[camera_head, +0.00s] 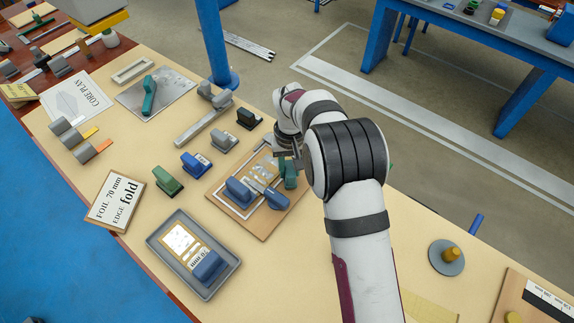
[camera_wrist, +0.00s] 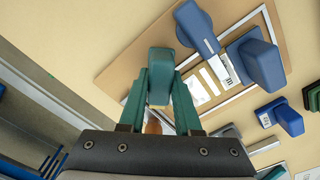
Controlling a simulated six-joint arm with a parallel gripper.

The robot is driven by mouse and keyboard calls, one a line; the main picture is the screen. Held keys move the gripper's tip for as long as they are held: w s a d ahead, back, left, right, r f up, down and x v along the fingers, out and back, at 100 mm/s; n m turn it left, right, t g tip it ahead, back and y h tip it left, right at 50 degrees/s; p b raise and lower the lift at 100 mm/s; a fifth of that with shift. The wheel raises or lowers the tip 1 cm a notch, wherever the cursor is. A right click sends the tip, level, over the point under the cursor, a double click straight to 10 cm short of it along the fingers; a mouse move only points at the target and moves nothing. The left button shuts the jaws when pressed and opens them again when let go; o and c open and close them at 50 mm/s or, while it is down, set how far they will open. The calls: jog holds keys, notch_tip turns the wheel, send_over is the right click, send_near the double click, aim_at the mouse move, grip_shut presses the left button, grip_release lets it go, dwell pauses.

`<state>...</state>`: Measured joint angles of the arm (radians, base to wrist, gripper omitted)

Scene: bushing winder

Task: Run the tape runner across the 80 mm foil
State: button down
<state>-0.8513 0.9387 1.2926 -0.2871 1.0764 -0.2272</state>
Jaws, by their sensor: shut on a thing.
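My gripper (camera_head: 285,155) is shut on a teal-green handled tool (camera_wrist: 160,70), which I take to be the tape runner. The tool also shows in the head view (camera_head: 291,175), at the right side of a wooden board (camera_head: 222,209). Shiny silvery foil (camera_head: 264,166) lies on the board inside a pale frame, partly hidden by the tool and gripper. Its width cannot be read. Two blue blocks, one at left (camera_head: 238,190) and one at right (camera_head: 276,199), sit at the board's near side. I cannot tell whether the tool touches the foil.
A grey tray (camera_head: 160,246) holds a labelled foil piece and a blue block. A sign (camera_head: 116,200) reads "FOIL 70 mm EDGE fold". A blue block (camera_head: 196,164), a green block (camera_head: 167,181) and a grey block (camera_head: 223,141) stand left of the board. A blue post (camera_head: 214,45) rises behind.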

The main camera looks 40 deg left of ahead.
aim_at(290, 167)
jog(key=shift+r, duration=3.05)
jog(key=shift+r, duration=1.5)
jog(key=w+d+r+m, duration=0.25)
jog(key=d+r, duration=0.25)
jog(key=d, duration=0.5)
jog(key=w+d+r+m, duration=0.2)
jog(key=w+d+r, duration=0.25)
jog(key=d, duration=0.65)
jog(key=s+d+r+m, duration=0.2)
jog(key=d+r, duration=0.1)
jog(key=d, duration=0.5)
jog(key=s+d+r+m, duration=0.2)
jog(key=s+d+r, duration=0.1)
jog(key=d, duration=0.5)
jog(key=shift+s+d, duration=0.15)
jog(key=shift+d, duration=0.1)
jog(key=shift+m, duration=0.25)
